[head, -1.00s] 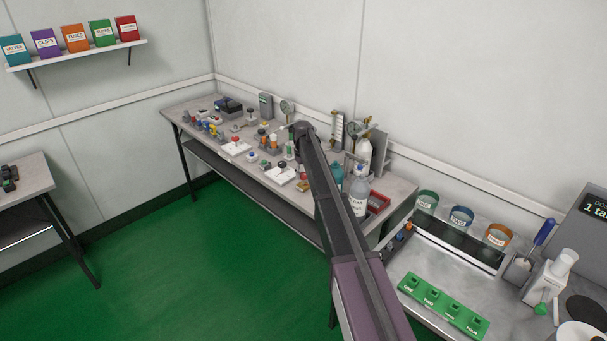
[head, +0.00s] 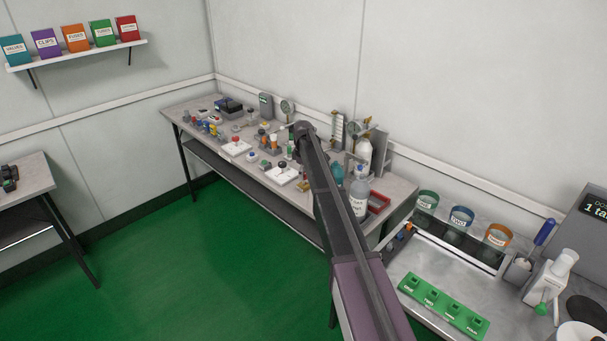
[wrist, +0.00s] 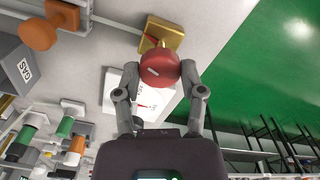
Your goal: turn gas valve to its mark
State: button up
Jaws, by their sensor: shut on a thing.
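In the wrist view my gripper (wrist: 160,76) has its two fingers on either side of a round red knob (wrist: 160,68), shut on it. The knob has a short pale line on its face. A brass-coloured block (wrist: 166,33) with a red line on it shows just beyond the knob. A white plate (wrist: 118,80) with a red line lies partly hidden behind the fingers. A grey box (wrist: 20,72) at the left reads GAS, with an orange round knob (wrist: 38,35) near it. In the head view my own arm hides the gripper and the held knob.
The grey bench (head: 185,108) along the wall is crowded with small devices. A clear bottle (head: 359,197) and a red tray (head: 379,202) stand right of my arm. A green four-slot block (head: 442,307) lies on the nearer bench. The green floor (head: 190,270) is open.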

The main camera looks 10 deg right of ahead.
jog(key=n, duration=0.4)
jog(key=shift+s, duration=0.1)
dwell(0.3)
jog(key=o, duration=1.1)
jog(key=shift+o, duration=0.2)
